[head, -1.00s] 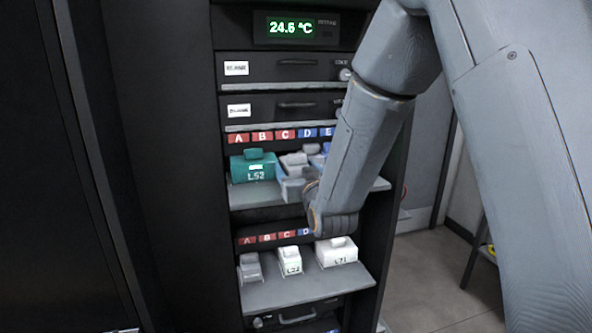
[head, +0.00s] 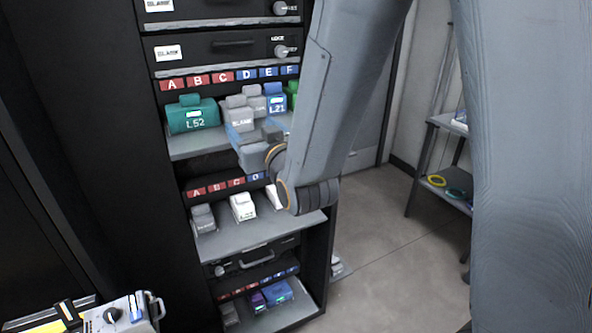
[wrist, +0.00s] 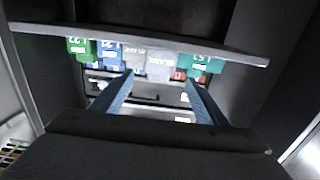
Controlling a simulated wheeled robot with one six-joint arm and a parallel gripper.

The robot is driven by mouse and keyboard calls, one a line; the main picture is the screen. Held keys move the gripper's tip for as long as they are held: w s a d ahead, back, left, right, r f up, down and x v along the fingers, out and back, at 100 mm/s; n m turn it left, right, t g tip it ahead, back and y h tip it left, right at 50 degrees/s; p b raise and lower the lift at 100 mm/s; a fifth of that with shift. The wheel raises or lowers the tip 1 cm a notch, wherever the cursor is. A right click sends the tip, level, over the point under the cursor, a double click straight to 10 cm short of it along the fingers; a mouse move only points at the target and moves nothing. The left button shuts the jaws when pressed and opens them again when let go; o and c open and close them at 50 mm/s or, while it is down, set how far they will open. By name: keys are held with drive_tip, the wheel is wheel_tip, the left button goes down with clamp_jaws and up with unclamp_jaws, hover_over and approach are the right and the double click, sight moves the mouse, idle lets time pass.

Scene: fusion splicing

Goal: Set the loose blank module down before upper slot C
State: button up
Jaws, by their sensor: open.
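The grey blank module (head: 241,118) stands upright on the upper shelf, below the C label (head: 222,76) and near the front edge. My gripper (head: 250,131) is open just in front of it. In the wrist view, which is upside down, the blank module (wrist: 160,66) shows beyond and between the open fingertips (wrist: 158,79). Nothing is held. A second grey module (head: 254,98) stands beside it, towards D. The module's lower part is partly hidden by the fingers in the head view.
A teal module L52 (head: 192,117) stands to the left; a blue L21 (head: 277,104) and a green module (head: 292,90) to the right. The lower shelf (head: 235,238) holds grey and white modules. A splicer-like device (head: 125,316) is at bottom left.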

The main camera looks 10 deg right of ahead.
drive_tip(key=s+d+f+m+g+h, duration=0.2)
drive_tip(key=s+d+f+g+h, duration=0.3)
drive_tip(key=d+f+g, duration=0.7)
drive_tip(key=s+d+f+g, duration=0.2)
drive_tip(key=s+f, duration=0.1)
drive_tip(key=s, duration=0.5)
drive_tip(key=s+d+f+m+g, duration=0.1)
drive_tip(key=s+d+f+g, duration=0.1)
drive_tip(key=s, duration=0.6)
drive_tip(key=shift+s+d+f, duration=0.15)
drive_tip(key=shift+d+f, duration=0.15)
drive_tip(key=shift+f, duration=0.1)
